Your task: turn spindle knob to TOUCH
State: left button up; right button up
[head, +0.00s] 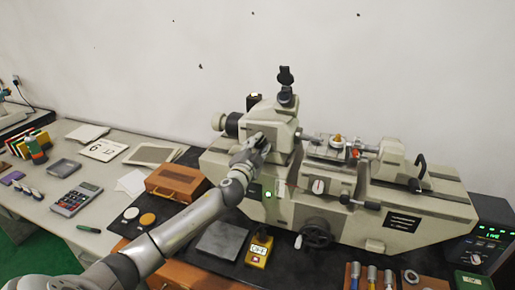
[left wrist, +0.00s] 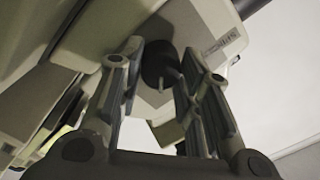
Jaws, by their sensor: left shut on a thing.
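The spindle knob (left wrist: 157,66) is dark and round with a small pale peg, on the underside or face of a cream machine housing. It lies between the two fingers of my left gripper (left wrist: 162,66), which is shut on it. Small lettering beside it is too blurred to read surely, so I cannot tell the knob's setting. In the head view my left gripper (head: 259,142) reaches the front of the machine's headstock (head: 272,121) and hides the knob. My right gripper is in neither view.
The cream machine (head: 420,205) fills the right side, with a dark handwheel (head: 317,233) low in front. A yellow box (head: 259,250), a wooden case (head: 175,181) and a calculator (head: 76,199) lie on the bench. A display unit (head: 490,243) stands at right.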

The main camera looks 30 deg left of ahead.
pick_arm(q)
jog(key=m, duration=0.4)
jog(key=shift+m, duration=0.4)
jog(key=m, duration=0.4)
jog(key=shift+f, duration=0.15)
jog(key=shift+m+h, duration=0.3)
jog(key=shift+m, duration=0.3)
jog(key=o, duration=1)
jog(key=v, duration=1.2)
jog(key=shift+f, duration=0.15)
